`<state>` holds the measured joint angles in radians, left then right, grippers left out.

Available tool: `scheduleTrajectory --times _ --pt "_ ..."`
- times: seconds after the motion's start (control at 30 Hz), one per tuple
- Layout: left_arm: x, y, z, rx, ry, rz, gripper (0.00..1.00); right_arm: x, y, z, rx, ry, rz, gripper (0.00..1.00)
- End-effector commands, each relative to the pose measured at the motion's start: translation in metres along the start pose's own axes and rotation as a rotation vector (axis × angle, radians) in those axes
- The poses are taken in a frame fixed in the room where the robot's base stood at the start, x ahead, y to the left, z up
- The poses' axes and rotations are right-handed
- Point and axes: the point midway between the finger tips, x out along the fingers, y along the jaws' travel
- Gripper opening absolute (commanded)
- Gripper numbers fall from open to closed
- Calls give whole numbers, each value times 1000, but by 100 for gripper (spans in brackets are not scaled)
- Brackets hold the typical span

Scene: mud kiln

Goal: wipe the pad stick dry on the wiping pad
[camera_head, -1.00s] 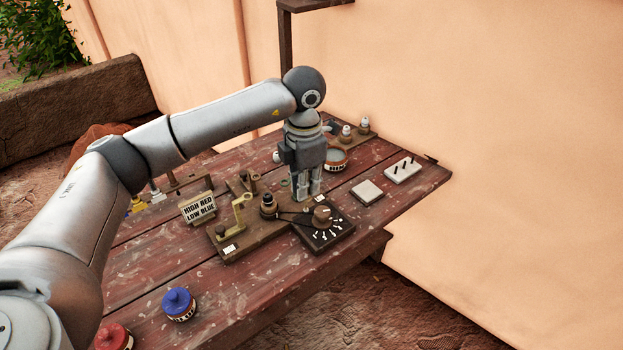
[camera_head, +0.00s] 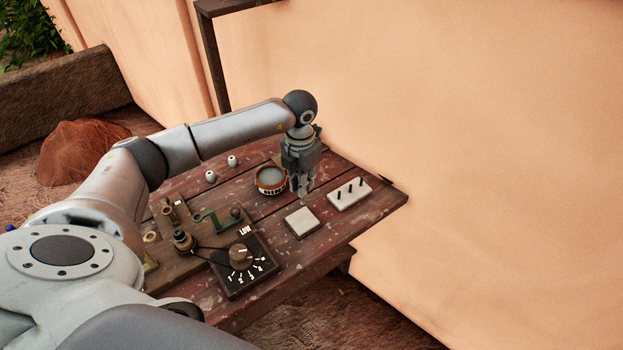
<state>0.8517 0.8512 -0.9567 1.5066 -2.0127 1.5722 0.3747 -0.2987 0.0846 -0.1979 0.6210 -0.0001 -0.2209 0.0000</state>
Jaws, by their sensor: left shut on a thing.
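My left gripper (camera_head: 303,192) points down just behind the wiping pad, with its fingers close together. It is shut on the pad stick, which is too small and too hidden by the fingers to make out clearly. The wiping pad (camera_head: 302,223) is a flat, pale square lying on the red-brown table. The fingertips are near its back edge; I cannot tell whether the stick touches it. My right gripper is not in view.
A round bowl (camera_head: 271,180) stands left of the gripper. A white block with dark pegs (camera_head: 349,193) lies right of the pad. A black dial box (camera_head: 241,265) and a wooden board with brass fittings (camera_head: 187,222) are at front left. The wall rises behind.

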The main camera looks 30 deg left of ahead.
Motion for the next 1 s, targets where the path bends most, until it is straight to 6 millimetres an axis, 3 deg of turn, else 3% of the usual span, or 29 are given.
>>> scheduleTrajectory --times 0.27,0.6,1.0 --pt "25 -1 0 1 2 -1 0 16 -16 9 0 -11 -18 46" --pt "58 0 0 1 0 -1 0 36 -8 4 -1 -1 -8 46" --pt "60 0 0 2 0 -1 0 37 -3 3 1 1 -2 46"
